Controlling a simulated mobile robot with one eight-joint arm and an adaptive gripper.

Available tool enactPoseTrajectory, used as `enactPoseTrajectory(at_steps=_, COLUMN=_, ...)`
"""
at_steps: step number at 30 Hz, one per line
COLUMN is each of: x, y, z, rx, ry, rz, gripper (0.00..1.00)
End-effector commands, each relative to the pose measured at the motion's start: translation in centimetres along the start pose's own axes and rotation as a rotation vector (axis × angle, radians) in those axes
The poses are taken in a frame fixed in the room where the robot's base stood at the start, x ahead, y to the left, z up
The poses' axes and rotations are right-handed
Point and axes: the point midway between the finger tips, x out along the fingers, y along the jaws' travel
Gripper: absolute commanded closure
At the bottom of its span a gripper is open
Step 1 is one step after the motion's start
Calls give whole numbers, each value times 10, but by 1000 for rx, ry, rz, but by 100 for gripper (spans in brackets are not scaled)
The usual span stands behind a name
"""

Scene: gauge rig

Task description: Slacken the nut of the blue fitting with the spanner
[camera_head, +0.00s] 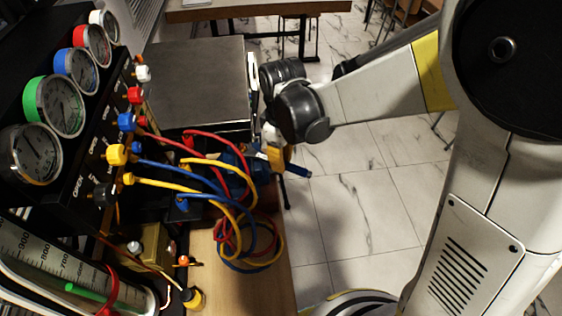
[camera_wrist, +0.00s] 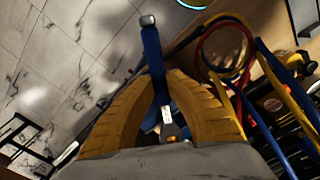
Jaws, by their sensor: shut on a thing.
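My gripper (camera_head: 268,157) is at the right edge of the bench, just right of the hoses. Its yellow fingers (camera_wrist: 163,88) fill the lower middle of the wrist view. They are shut on a blue-handled tool, which I take for the spanner (camera_wrist: 153,50). A grey metal end shows at its far tip; its working jaw cannot be made out. The spanner's blue end also sticks out right of the fingers in the head view (camera_head: 299,171). A blue fitting (camera_head: 127,122) sits on the gauge panel at the left, apart from my gripper. Its nut is too small to tell.
Several gauges (camera_head: 54,106) line the dark panel at the left. Red, blue and yellow hoses (camera_head: 245,262) loop over the wooden bench (camera_head: 205,250). A grey metal-topped box (camera_head: 198,80) stands behind. Open tiled floor (camera_head: 370,190) lies to the right.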

Motion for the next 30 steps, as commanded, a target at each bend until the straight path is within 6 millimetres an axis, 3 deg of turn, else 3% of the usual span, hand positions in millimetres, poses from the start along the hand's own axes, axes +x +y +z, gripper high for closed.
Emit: enactPoseTrajectory(at_steps=30, x=0, y=11, z=0, rx=-87, ry=0, rz=0, gripper=100)
